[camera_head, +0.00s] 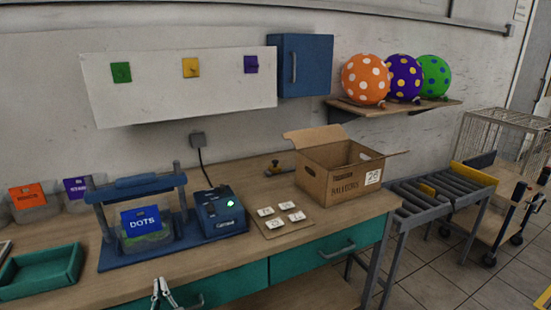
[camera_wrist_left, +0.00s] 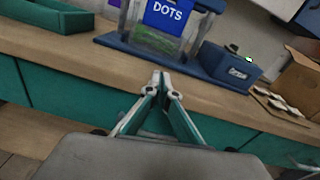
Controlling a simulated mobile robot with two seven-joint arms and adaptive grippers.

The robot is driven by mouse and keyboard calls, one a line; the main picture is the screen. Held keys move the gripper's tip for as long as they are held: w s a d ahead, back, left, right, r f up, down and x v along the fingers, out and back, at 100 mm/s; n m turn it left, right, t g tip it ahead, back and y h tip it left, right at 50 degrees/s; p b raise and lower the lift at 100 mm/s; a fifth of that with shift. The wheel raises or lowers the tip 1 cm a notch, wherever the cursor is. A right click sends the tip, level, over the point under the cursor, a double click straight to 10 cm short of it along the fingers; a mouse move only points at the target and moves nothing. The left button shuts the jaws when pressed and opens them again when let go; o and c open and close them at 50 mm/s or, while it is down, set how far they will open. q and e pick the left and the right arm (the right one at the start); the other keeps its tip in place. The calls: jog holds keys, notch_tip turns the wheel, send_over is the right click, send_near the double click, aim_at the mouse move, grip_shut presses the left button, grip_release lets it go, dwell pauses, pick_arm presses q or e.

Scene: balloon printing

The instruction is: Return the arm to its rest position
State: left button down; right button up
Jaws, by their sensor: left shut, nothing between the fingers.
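My left gripper (camera_head: 163,291) shows at the bottom of the head view, in front of the workbench's front edge. Its fingers are together with nothing between them. In the left wrist view the same gripper (camera_wrist_left: 161,80) points at the bench edge, its fingertips meeting below the blue press. The blue press (camera_head: 135,184) stands on the bench and holds a clear bin with a blue DOTS label (camera_head: 141,221). My right gripper is in neither view.
The wooden workbench (camera_head: 240,250) has green drawers (camera_head: 325,250). On it are a green tray (camera_head: 42,272), a blue control box (camera_head: 220,211), several white tiles (camera_head: 282,217) and an open cardboard box (camera_head: 343,172). A roller conveyor (camera_head: 440,192) stands right.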

pick_arm(q)
jog(key=s+d+f+n+g+h, duration=0.1)
jog(key=s+d+f+n+h, duration=0.35)
jog(key=f, duration=0.35)
jog(key=s+d+f+n+g+h, duration=0.25)
jog(key=f+n, duration=0.35)
jog(key=f, duration=0.3)
jog(key=s+d+f+n+h, duration=0.5)
jog(key=s+d+n, duration=0.1)
jog(key=s+n, duration=0.5)
jog(key=shift+d+n, duration=0.2)
jog(key=shift+n, duration=0.95)
